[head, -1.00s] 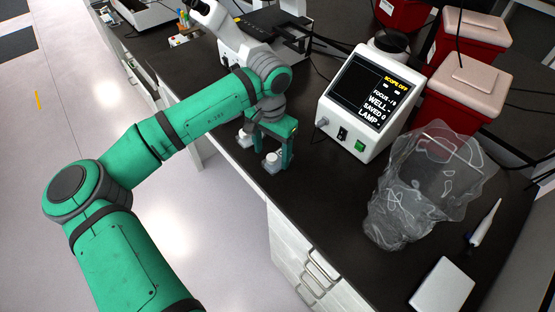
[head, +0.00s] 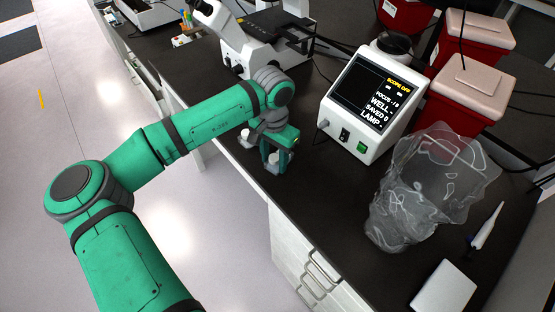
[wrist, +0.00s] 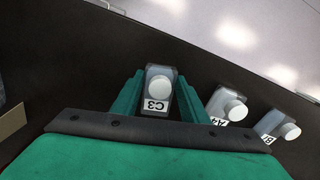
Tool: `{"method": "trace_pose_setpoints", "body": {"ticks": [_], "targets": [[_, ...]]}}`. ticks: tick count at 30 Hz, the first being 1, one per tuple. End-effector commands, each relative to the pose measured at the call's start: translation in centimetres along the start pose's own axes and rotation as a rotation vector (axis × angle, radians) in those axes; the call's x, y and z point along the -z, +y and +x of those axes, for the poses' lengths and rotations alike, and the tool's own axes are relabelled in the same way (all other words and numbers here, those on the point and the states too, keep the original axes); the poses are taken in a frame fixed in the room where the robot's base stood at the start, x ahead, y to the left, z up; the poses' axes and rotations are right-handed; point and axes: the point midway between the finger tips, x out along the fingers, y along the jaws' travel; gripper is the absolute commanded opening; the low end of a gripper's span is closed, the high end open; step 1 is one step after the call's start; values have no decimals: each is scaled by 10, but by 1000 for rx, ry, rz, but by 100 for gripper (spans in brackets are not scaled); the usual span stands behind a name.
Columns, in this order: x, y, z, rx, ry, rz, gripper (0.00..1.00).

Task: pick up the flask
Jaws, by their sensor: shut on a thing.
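A flask labelled C3 (wrist: 158,91), pale with a white round cap, stands between the two green fingers of my gripper (wrist: 159,97) in the wrist view. The fingers are shut on its sides, one on each side. In the head view my gripper (head: 277,158) is low over the front edge of the dark bench, and the white cap of the flask (head: 273,158) shows between its fingers. Whether the flask touches the bench is unclear. Flask A4 (wrist: 226,106) and flask B1 (wrist: 277,126) stand to its right in the wrist view.
A white flask cap (head: 245,137) shows left of my gripper at the bench edge. A monitor box (head: 367,105) stands to the right, a microscope (head: 232,35) behind. A clear plastic bag (head: 425,190) and red bins (head: 465,90) are further right. Bare bench (head: 325,190) lies between.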

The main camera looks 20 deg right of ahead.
Motion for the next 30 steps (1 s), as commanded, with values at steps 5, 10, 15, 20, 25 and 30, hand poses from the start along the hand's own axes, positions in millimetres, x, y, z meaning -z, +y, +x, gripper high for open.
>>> {"method": "trace_pose_setpoints", "body": {"ticks": [5, 10, 15, 20, 25, 30], "targets": [[0, 0, -5, 1, 1, 0, 18], [1, 0, -23, 1, 2, 0, 18], [-20, -1, -54, 1, 3, -1, 18], [-50, 0, -90, 1, 3, -2, 18], [-90, 0, -108, -1, 2, -2, 18], [-119, 0, -120, -1, 2, -2, 18]]}}
